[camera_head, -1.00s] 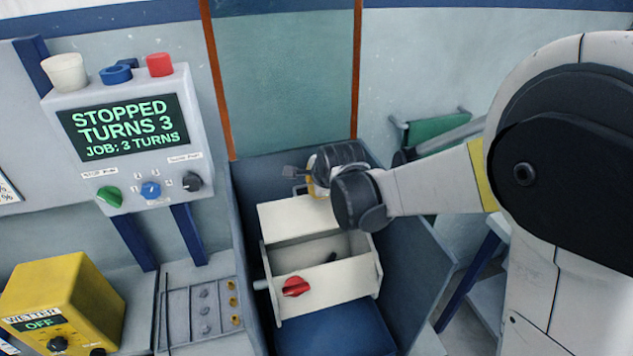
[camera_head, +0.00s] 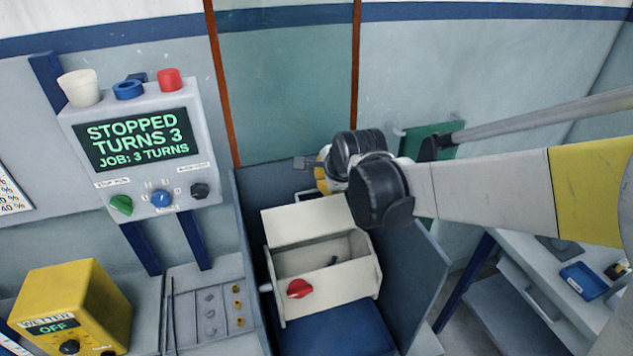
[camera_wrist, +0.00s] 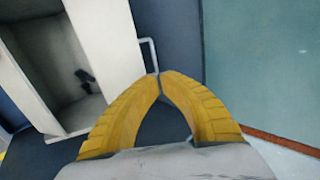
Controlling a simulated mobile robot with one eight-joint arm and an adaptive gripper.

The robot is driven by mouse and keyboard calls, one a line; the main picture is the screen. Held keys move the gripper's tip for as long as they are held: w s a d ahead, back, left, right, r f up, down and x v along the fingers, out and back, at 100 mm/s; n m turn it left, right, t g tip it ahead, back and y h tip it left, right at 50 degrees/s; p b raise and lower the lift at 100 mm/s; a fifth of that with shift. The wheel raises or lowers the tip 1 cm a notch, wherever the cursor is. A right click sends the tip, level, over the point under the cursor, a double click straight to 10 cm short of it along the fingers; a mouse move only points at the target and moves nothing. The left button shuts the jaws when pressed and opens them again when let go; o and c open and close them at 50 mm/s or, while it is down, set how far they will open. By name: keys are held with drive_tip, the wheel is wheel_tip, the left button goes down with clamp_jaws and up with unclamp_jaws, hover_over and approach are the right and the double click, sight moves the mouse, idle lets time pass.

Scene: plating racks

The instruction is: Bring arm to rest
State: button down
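My gripper (camera_wrist: 158,75) shows in the wrist view with its two yellow fingers meeting at the tips and nothing seen between them. In the head view my arm reaches in from the right, and the dark wrist hangs over the back right of a cream tumbling box (camera_head: 340,273). The fingers are mostly hidden there behind the wrist. In the wrist view the box (camera_wrist: 107,45) is to the left, with a pale handle (camera_wrist: 152,52) just beyond the fingertips; I cannot tell whether they touch it.
The box has a red knob (camera_head: 299,288) and stands in a blue-grey bay (camera_head: 425,275). A control panel (camera_head: 200,125) reads "STOPPED TURNS 3, JOB: 3 TURNS". A yellow unit (camera_head: 95,295) at lower left reads "OFF". A side table (camera_head: 535,290) stands at right.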

drive_tip(key=s+d+f+n+b, duration=0.3)
drive_tip(key=s+d+n+b, duration=0.1)
drive_tip(key=s, duration=0.5)
drive_tip(key=s+d+f+n+h+b, duration=0.1)
drive_tip(key=s+d+f+n+b, duration=0.3)
drive_tip(key=s, duration=0.5)
drive_tip(key=s+d+f+n+g+h+b, duration=0.1)
drive_tip(key=s+d+f+n+b, duration=0.3)
drive_tip(key=s+d+n+b, duration=0.1)
drive_tip(key=s+d+n, duration=0.1)
drive_tip(key=s+d, duration=0.1)
drive_tip(key=s, duration=0.1)
drive_tip(key=shift+s+d+n, duration=0.2)
drive_tip(key=shift+s+n, duration=0.2)
